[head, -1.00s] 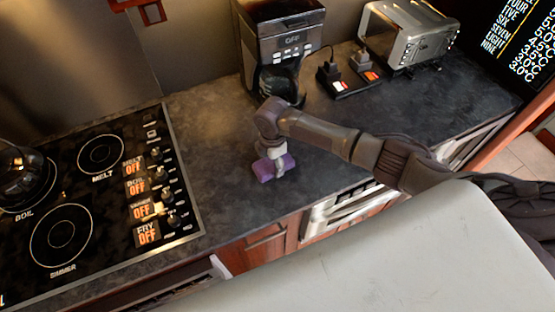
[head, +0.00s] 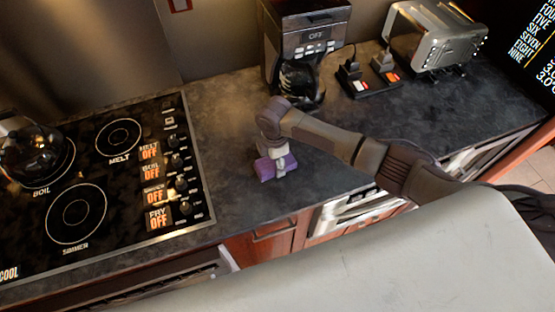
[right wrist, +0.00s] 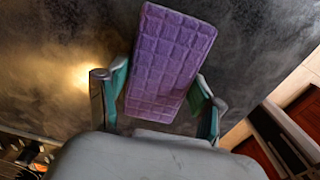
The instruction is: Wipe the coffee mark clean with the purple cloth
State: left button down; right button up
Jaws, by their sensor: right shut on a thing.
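The purple cloth (head: 265,169) is a quilted, block-like pad at the dark countertop (head: 225,130), between the stove and the coffee maker. My right gripper (head: 275,163) is shut on it. In the right wrist view the cloth (right wrist: 168,65) sits between the two fingers of the gripper (right wrist: 160,100). I cannot tell whether the cloth touches the counter. No coffee mark can be made out on the visible counter; the cloth and arm hide part of it. My left gripper is not in view.
A black stove (head: 100,180) with a glass kettle (head: 35,150) is on the left. A coffee maker (head: 305,45) stands behind the gripper. A power strip (head: 370,82) and a silver toaster oven (head: 435,38) are at the back right. The counter beside the stove is clear.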

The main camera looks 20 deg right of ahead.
aim_at(307, 157)
jog(key=shift+w+d, duration=0.15)
jog(key=shift+d, duration=5.2)
jog(key=shift+s+a, duration=0.2)
jog(key=shift+a, duration=5.15)
jog(key=shift+r, duration=4)
